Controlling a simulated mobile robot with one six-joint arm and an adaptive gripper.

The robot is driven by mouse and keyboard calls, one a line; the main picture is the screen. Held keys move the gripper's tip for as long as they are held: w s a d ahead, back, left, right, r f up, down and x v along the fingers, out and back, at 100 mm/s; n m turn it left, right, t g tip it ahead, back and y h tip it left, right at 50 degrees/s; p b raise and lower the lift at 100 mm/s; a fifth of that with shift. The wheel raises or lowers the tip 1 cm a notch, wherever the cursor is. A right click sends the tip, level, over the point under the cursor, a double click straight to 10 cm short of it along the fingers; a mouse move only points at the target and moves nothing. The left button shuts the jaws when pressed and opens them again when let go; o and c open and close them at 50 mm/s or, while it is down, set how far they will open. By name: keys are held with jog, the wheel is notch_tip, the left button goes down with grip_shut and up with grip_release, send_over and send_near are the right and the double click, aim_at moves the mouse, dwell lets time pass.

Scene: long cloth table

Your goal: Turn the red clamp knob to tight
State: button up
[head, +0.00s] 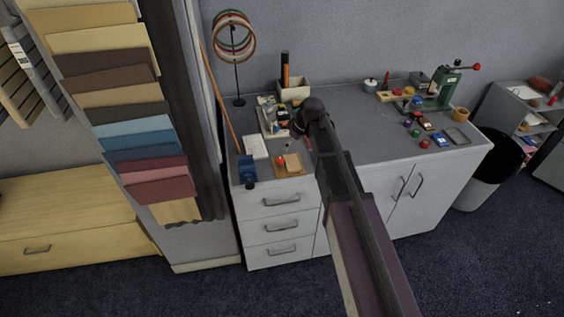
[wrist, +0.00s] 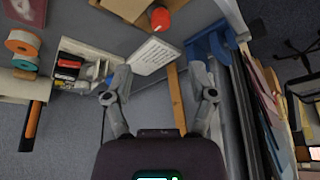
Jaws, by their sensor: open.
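A small red knob (head: 281,161) sits at the left edge of a wooden board (head: 293,170) near the front left of the grey worktop. In the wrist view the red knob (wrist: 160,18) shows near the top edge, beside a part of the board (wrist: 128,8). The knob's marking and turn position are too small to tell. My gripper (wrist: 160,78) is open and empty, with its two fingers spread wide. The knob lies beyond the fingertips, apart from them. In the head view my arm hides most of the gripper, which is over the worktop's left part.
A white sheet (head: 255,147) lies behind a blue device (head: 247,170). A tray of small items (head: 270,118) stands behind them. A wooden pole (head: 220,95) leans at the left. A green press (head: 443,88) and several small objects occupy the right side.

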aim_at(281, 159)
jog(key=shift+b+x, duration=4.6)
jog(key=shift+x, duration=0.7)
jog(key=shift+a, duration=0.1)
